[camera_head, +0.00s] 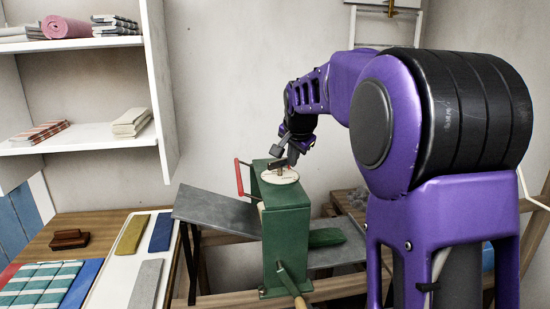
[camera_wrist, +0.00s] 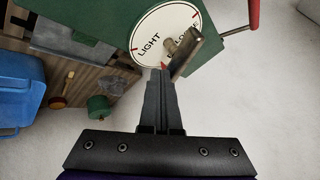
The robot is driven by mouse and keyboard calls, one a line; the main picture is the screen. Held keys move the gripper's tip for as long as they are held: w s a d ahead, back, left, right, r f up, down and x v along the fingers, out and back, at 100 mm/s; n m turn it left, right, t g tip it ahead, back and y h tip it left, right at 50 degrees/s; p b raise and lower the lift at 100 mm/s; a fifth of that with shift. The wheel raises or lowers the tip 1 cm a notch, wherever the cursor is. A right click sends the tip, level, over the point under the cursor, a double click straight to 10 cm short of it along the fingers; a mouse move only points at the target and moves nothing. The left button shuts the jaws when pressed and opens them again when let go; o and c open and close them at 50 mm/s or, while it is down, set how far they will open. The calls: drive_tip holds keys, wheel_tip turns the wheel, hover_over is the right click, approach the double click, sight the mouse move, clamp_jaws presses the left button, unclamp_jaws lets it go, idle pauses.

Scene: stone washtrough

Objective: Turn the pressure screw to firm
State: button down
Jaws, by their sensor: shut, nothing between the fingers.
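The pressure screw has a short metal bar handle (camera_wrist: 187,58) on a brass stem, over a round white dial (camera_wrist: 140,52). The dial reads LIGHT at its left; another word is partly hidden behind the handle. A small red pointer shows near the handle's lower end. The dial (camera_head: 282,177) lies on top of the green upright press (camera_head: 287,235). My gripper (camera_wrist: 166,74) is shut and empty, its fingertips at the dial's near edge, close beside the handle. I cannot tell whether they touch it. In the head view my gripper (camera_head: 292,152) is just above the dial.
A red crank handle (camera_head: 239,178) stands at the press's left, beside a sloping grey board (camera_head: 215,212). A green cloth roll (camera_head: 326,237) lies on the right board. A table with a white tray (camera_head: 127,262) and folded cloths is at left. Shelves (camera_head: 80,133) stand behind.

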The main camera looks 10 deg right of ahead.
drive_tip(key=shift+w+d+r+p, duration=0.1)
drive_tip(key=shift+w+d+p, duration=0.15)
drive_tip(key=shift+w+p, duration=0.25)
drive_tip(key=shift+w+d+n+y+p, duration=0.2)
drive_tip(key=shift+n+y+p, duration=0.3)
drive_tip(key=shift+n, duration=0.4)
drive_tip(key=shift+w+a+n+y+p, duration=0.1)
drive_tip(key=shift+w+n+y+p, duration=0.1)
drive_tip(key=shift+n+y, duration=0.4)
drive_tip(key=shift+w+a+n+y+p, duration=0.15)
drive_tip(key=shift+n+y, duration=0.15)
drive_tip(key=shift+n, duration=0.6)
drive_tip(key=shift+w+n+g+y, duration=0.15)
drive_tip(key=shift+n+g+y, duration=0.2)
drive_tip(key=shift+n, duration=0.25)
drive_tip(key=shift+w+p, duration=0.35)
drive_tip(key=shift+p, duration=0.15)
idle(1.2)
